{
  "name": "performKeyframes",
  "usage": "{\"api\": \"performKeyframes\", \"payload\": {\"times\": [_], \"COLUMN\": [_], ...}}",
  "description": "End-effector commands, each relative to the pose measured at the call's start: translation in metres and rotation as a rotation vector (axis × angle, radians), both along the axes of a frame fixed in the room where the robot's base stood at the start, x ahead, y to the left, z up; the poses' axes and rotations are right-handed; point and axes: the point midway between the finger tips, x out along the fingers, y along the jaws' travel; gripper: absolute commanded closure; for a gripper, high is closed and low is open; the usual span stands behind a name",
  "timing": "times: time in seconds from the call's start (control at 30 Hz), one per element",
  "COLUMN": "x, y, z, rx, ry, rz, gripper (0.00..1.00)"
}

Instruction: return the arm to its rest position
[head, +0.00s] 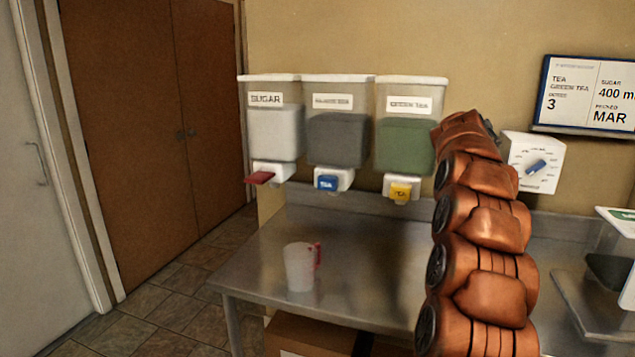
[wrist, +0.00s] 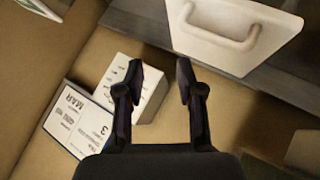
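My arm shows as a copper-coloured column of links in the right half of the head view, rising in front of the steel counter. My gripper (wrist: 160,80) shows in the wrist view with its two dark fingers apart and nothing between them. In the head view the gripper itself is hidden behind or beyond the arm links. Past the fingertips the wrist view shows a white dial box (wrist: 140,85), a sign board (wrist: 82,120) and a white part with a handle (wrist: 235,30).
Sugar (head: 274,120), middle (head: 337,125) and green tea (head: 409,125) dispensers hang above the steel counter (head: 255,275). A translucent jug (head: 299,268) with a red handle stands on it. The dial box (head: 534,163) and sign (head: 588,95) are on the wall. A clear container (head: 614,255) stands right.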

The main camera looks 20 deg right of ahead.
Motion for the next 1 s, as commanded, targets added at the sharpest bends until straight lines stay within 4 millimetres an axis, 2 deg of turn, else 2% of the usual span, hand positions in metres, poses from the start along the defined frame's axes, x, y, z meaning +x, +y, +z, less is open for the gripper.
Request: {"api": "performKeyframes", "payload": {"times": [0.03,0.23,0.47,0.77,1.0], "x": [0.006,0.018,0.012,-0.029,-0.082], "y": [0.021,0.098,0.189,0.299,0.375], "z": [0.0,-0.015,-0.032,-0.059,-0.084], "rx": [0.025,0.129,0.239,0.374,0.478], "ry": [0.004,0.038,0.092,0.18,0.264], "rz": [0.035,0.16,0.291,0.428,0.509], "gripper": [0.63,0.63,0.63,0.63,0.63]}}
